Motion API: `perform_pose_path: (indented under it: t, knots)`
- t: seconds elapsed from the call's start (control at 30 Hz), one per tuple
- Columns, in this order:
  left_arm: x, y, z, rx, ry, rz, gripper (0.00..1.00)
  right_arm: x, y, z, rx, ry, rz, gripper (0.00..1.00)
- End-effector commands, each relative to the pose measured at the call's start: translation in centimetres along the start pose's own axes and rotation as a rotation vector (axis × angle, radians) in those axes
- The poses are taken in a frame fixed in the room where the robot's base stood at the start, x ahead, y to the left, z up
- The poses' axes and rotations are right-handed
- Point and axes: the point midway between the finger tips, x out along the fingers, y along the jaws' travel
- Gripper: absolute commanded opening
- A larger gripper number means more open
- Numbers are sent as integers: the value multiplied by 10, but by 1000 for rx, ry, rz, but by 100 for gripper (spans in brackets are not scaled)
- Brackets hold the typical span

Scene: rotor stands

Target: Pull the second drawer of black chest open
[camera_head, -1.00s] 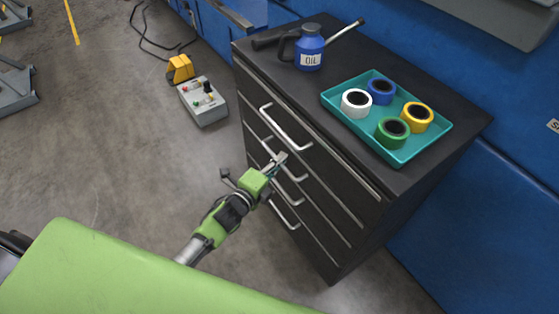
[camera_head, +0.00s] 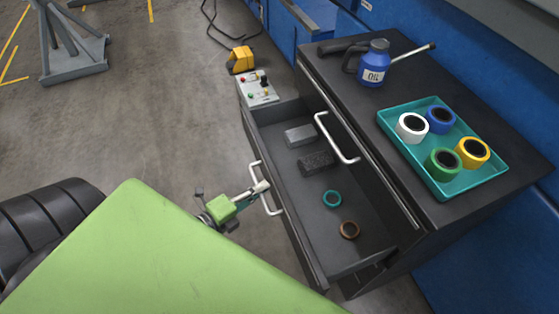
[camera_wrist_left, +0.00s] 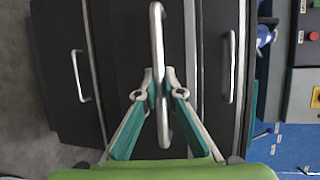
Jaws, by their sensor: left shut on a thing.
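The black chest (camera_head: 360,100) stands on the right of the head view. Its second drawer (camera_head: 304,195), below the top drawer with its handle (camera_head: 336,142), is pulled well out, its inside showing. My left gripper (camera_head: 261,187) is shut on the second drawer's handle (camera_head: 267,207). In the left wrist view, the fingers (camera_wrist_left: 158,88) close from both sides around the middle of the handle bar (camera_wrist_left: 156,35). The lower drawers are mostly hidden under the open one in the head view. My right gripper is not in view.
The drawer holds a grey block (camera_head: 299,134), a dark block (camera_head: 316,162), a teal ring (camera_head: 332,190) and a brown ring (camera_head: 340,229). A blue oil can (camera_head: 373,71) and a teal tray (camera_head: 440,188) with tape rolls stand on top. A control box (camera_head: 258,94) is behind the drawer.

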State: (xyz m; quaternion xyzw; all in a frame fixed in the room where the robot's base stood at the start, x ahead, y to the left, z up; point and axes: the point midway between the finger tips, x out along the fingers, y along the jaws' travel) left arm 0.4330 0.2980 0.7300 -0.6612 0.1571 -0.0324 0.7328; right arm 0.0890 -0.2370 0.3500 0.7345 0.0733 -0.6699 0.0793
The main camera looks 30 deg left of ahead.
Motion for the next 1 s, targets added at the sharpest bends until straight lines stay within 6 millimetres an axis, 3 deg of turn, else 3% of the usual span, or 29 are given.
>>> perform_pose_path:
  t: [0.1,0.3,0.73,0.8,1.0]
  knots:
    - [-16,5,6,-1,-1,3,0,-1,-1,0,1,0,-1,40]
    - [-28,7,11,-1,-1,2,0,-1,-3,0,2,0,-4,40]
    - [-30,8,12,-1,-1,1,0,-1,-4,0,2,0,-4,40]
    - [-30,8,12,-1,-1,1,24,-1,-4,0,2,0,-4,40]
    - [-30,7,12,-1,0,1,26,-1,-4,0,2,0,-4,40]
